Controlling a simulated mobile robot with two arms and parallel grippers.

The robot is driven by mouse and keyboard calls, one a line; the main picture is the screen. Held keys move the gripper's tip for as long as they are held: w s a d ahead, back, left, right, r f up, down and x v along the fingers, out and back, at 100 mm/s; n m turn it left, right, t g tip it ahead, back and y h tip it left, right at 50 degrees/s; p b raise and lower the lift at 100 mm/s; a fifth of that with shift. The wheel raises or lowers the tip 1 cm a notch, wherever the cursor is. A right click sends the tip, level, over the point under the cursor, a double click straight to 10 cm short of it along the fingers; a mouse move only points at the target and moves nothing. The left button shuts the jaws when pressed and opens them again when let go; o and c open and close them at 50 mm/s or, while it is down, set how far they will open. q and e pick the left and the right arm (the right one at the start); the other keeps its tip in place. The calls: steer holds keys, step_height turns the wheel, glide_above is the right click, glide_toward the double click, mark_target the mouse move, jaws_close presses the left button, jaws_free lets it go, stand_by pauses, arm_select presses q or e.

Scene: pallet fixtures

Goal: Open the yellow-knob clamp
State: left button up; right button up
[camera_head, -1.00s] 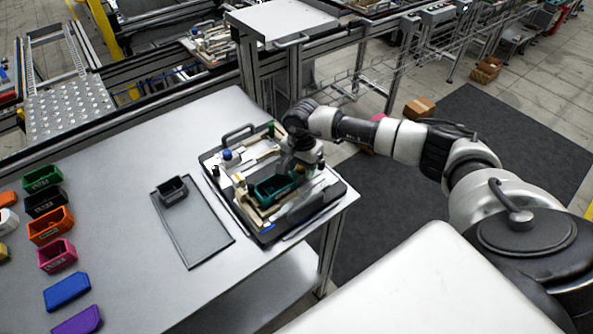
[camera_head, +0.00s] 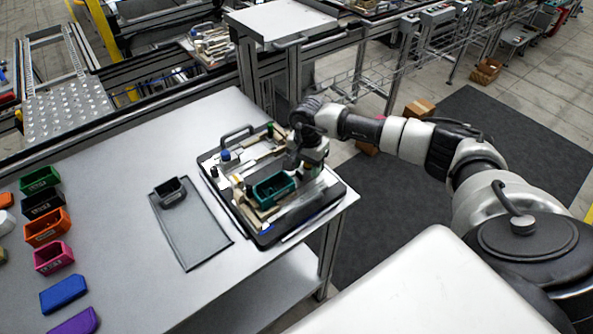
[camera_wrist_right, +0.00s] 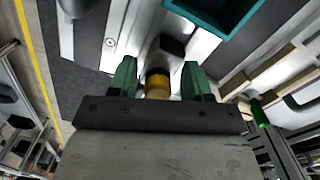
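The yellow knob (camera_wrist_right: 157,85) shows in the right wrist view, between the two green fingertips of my right gripper (camera_wrist_right: 159,82). Gaps show on both sides of the knob, so the gripper is open around it and not closed on it. In the head view my right gripper (camera_head: 309,163) is over the right side of the pallet fixture (camera_head: 228,198), just behind the teal bin (camera_head: 262,197); the yellow knob is hidden there. The teal bin also shows in the right wrist view (camera_wrist_right: 222,28). The clamp's open or shut state cannot be told. My left gripper is not in view.
A grey tray (camera_head: 195,240) with a small dark bin (camera_head: 170,192) lies left of the fixture. Several coloured bins, such as an orange one (camera_head: 46,228), line the table's left side. A blue-topped knob (camera_head: 225,155) stands at the fixture's back left.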

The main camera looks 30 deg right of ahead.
steer(key=shift+r, duration=0.15)
steer(key=shift+r+p, duration=2.3)
steer(key=shift+r, duration=1.65)
